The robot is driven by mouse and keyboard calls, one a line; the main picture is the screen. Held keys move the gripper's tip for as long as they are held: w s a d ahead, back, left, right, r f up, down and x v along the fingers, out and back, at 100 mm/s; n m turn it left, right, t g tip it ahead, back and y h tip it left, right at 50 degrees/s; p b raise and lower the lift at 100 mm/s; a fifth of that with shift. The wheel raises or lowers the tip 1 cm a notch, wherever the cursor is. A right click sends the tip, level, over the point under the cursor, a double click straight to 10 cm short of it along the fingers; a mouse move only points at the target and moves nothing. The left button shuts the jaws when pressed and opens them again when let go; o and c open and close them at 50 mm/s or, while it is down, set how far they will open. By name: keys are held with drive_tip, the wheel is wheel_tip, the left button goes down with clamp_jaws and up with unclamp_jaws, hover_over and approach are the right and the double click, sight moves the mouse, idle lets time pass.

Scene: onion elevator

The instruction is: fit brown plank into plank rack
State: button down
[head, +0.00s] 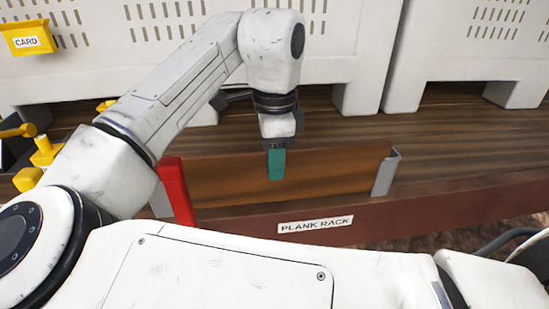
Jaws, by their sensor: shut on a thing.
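The brown plank (330,174) stands on its long edge, upright, near the front of the wooden surface. My gripper (277,165) is at the plank's upper edge near its middle, pointing down, and is shut on it; a teal finger lies against the near face. The plank rack shows as a grey metal end post (385,173) at the plank's right end and another grey post at its left end, partly hidden by a red upright piece. The plank lies between the posts; whether it is fully seated at its bottom edge I cannot tell.
A "PLANK RACK" label (315,224) is on the red-brown front beam (440,208). Large white slotted crates (350,50) stand behind. A yellow card holder (27,38) and yellow parts (43,150) are at left. The wooden surface (450,135) right of the rack is clear.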

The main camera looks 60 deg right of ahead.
drive_tip(key=c, duration=0.8)
unclamp_jaws()
drive_tip(key=shift+r, duration=0.1)
wheel_tip(320, 180, up, 11)
drive_tip(key=shift+f+p, duration=0.2)
drive_tip(key=shift+p, duration=0.1)
